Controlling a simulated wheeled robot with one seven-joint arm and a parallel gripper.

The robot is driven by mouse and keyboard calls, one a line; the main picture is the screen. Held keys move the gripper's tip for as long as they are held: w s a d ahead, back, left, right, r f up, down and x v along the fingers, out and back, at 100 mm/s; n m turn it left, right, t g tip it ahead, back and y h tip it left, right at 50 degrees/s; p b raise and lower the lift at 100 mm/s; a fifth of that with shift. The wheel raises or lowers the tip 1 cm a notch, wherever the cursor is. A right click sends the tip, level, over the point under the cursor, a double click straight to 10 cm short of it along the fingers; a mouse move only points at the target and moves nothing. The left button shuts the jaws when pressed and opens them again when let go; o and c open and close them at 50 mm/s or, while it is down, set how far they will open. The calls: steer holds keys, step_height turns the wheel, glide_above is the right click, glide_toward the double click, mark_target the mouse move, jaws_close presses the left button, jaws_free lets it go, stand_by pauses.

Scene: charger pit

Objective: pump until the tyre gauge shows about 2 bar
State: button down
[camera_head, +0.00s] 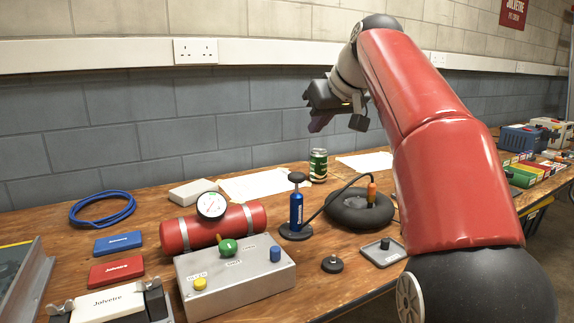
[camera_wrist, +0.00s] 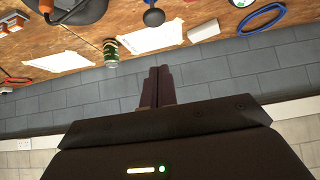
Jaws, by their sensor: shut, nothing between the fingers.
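A small upright pump (camera_head: 296,212) with a blue barrel and a black knob handle on top stands on the table on a round dark base. Its knob also shows in the wrist view (camera_wrist: 153,17). A black tyre (camera_head: 345,212) lies to its right, with an orange-topped fitting (camera_head: 372,192) and a dark hose running to the pump. A round white gauge (camera_head: 211,206) sits on a red tank (camera_head: 175,236); its reading is too small to tell. I make out no separate gauge on the tyre. My gripper (camera_head: 318,126) is shut and empty, raised above and behind the pump near the wall.
A green can (camera_head: 318,166) stands behind the pump and tyre. A grey control box (camera_head: 240,280) with a green lever, a yellow button and a blue knob stands at the front. A black knob piece (camera_head: 332,264) and a small grey tray (camera_head: 382,252) lie before the tyre.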

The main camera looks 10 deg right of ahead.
glide_above(301, 177)
step_height(301, 177, down, 7)
steer(key=shift+s+r+b, duration=0.1)
steer(key=shift+s+b, duration=0.05)
steer(key=shift+b, duration=0.25)
steer(key=f, duration=0.1)
steer(key=f+b, duration=0.1)
steer(key=shift+w+f, duration=0.25)
steer(key=shift+f, duration=0.9)
step_height(301, 177, down, 3)
steer(key=b, duration=0.2)
steer(key=shift+f+b, duration=0.15)
steer(key=shift+b, duration=0.15)
